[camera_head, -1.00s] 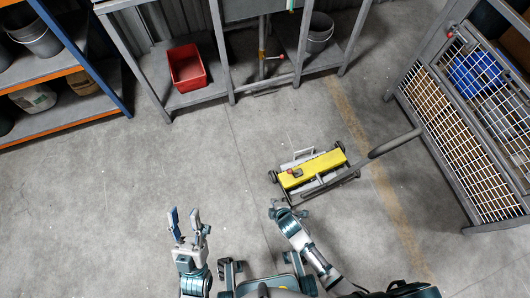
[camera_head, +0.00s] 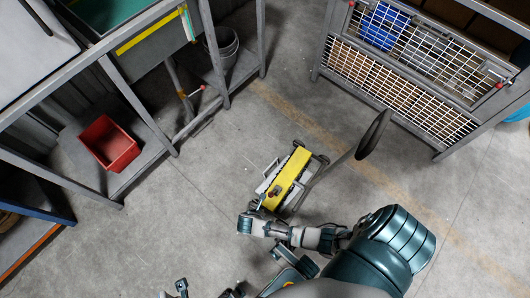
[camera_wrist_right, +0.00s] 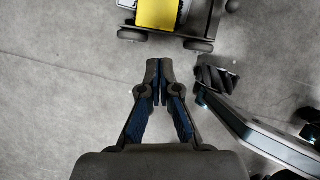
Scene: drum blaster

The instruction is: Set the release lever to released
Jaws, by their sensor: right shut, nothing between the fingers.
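A yellow wheeled floor unit (camera_head: 290,176) sits tilted in the picture on the concrete, with a pale bar along its left side. A small red knob (camera_head: 272,193) shows near its lower left end; I cannot tell whether this is the release lever or how it is set. A long handle with a dark grip (camera_head: 374,134) rises to the right. My right gripper (camera_head: 248,212) is close to the unit's lower left end, apart from it as far as I see. In the right wrist view its empty fingers (camera_wrist_right: 157,74) are shut, below the yellow body (camera_wrist_right: 157,12). My left gripper (camera_head: 181,287) barely shows at the bottom edge.
A mesh cage (camera_head: 400,85) stands upper right. The floor around the yellow unit is clear.

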